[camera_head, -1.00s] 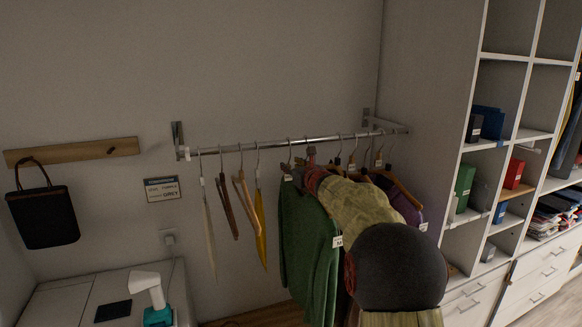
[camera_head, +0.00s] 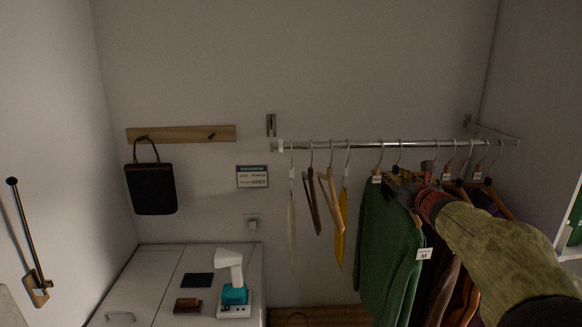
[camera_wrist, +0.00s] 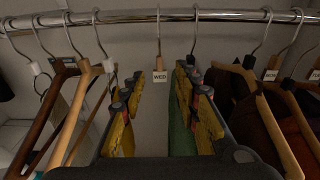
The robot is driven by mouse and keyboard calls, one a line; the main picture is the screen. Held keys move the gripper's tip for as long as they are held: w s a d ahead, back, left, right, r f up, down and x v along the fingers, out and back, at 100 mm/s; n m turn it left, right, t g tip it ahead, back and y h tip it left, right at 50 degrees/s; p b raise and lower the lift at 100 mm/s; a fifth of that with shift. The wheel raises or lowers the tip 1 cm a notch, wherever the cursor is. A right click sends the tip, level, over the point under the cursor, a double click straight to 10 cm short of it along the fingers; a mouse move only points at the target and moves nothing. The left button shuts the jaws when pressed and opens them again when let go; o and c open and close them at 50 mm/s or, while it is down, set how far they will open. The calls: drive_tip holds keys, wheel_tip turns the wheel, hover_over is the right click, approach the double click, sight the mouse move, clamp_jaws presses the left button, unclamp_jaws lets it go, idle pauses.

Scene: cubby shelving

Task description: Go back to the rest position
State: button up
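My gripper (camera_head: 412,180) is up at the clothes rail (camera_head: 350,146), among the hangers at its right part. In the wrist view, its two yellow-padded fingers (camera_wrist: 160,110) stand wide apart, and I see nothing clamped between them. A hanger with a "WED" tag (camera_wrist: 159,76) hangs from the rail beyond the gap. A green garment (camera_head: 388,238) hangs beside my gripper in the head view; a strip of it shows near the right finger in the wrist view (camera_wrist: 182,135). My forearm covers part of the clothes to the right.
Empty hangers (camera_head: 328,200) hang on the left part of the rail. Brown garments (camera_wrist: 250,120) hang close on the right. A black bag (camera_head: 152,190) hangs on a wooden wall rack (camera_head: 180,134). A white cabinet (camera_head: 165,257) bears a white-and-teal device (camera_head: 232,280).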

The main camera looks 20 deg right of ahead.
drive_tip(key=s+a+f+m+g+h+b, duration=0.2)
drive_tip(key=s+a+f+m+g, duration=0.2)
drive_tip(key=s+a+m, duration=1.15)
drive_tip(key=s+a+f+m+g+y, duration=0.3)
drive_tip(key=s+a+f+m, duration=0.6)
drive_tip(key=s, duration=0.2)
drive_tip(key=s+a+f+m+g+y+b, duration=0.1)
drive_tip(key=s+a+f+m+g+y, duration=0.1)
drive_tip(key=s+a+f+m, duration=0.7)
drive_tip(key=shift+s+a+f+g+y, duration=0.25)
drive_tip(key=shift+s+a+g+y, duration=0.25)
drive_tip(key=shift+s+g, duration=0.55)
drive_tip(key=shift+s, duration=0.1)
drive_tip(key=shift+c, duration=0.5)
